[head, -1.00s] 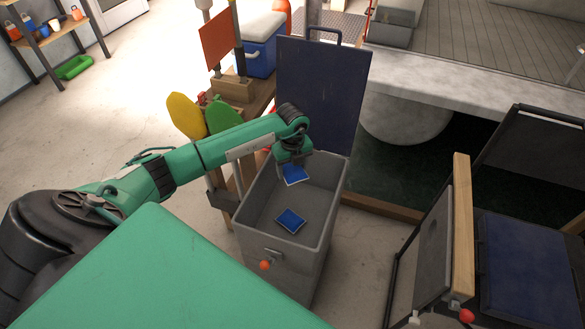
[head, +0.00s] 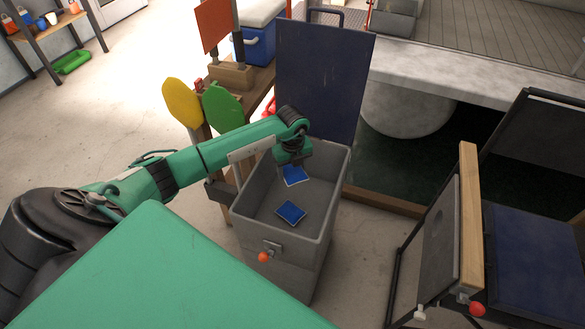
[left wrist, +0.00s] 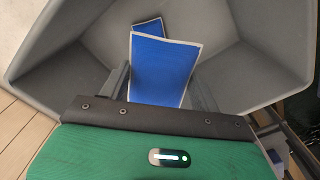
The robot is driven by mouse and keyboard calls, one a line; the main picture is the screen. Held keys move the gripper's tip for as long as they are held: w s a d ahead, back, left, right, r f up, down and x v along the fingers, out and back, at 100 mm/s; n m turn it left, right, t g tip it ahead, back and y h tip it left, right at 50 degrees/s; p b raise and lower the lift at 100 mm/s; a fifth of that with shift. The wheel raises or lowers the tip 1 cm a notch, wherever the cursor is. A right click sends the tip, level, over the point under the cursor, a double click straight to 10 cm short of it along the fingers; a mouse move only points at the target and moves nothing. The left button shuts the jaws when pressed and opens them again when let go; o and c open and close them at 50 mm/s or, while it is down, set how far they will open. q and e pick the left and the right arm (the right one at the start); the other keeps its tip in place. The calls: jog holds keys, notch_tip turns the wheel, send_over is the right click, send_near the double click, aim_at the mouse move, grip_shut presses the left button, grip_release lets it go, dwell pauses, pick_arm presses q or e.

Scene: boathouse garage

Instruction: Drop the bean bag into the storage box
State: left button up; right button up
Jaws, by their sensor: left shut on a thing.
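The storage box (head: 285,245) is a grey open bin with its dark lid (head: 322,80) raised at the back. My left gripper (head: 293,163) is over the open box, near its back part, and is shut on a blue bean bag (head: 296,176) with a pale edge. In the left wrist view this bean bag (left wrist: 163,72) stands between the two fingers, with the box walls around it. A second blue bean bag (head: 290,212) lies inside the box on its floor; it shows partly behind the held one in the left wrist view (left wrist: 148,27). My right gripper is out of view.
A wooden bench with yellow (head: 181,102) and green (head: 222,106) paddles stands left of the box. A blue cooler (head: 260,42) is behind it. A framed board with a wooden rail (head: 469,215) stands at the right. A pale ledge (head: 450,75) runs behind.

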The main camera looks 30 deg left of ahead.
aim_at(292, 168)
pick_arm(q)
jog(key=o, duration=1.2)
notch_tip(292, 168, up, 14)
jog(key=shift+b, duration=0.3)
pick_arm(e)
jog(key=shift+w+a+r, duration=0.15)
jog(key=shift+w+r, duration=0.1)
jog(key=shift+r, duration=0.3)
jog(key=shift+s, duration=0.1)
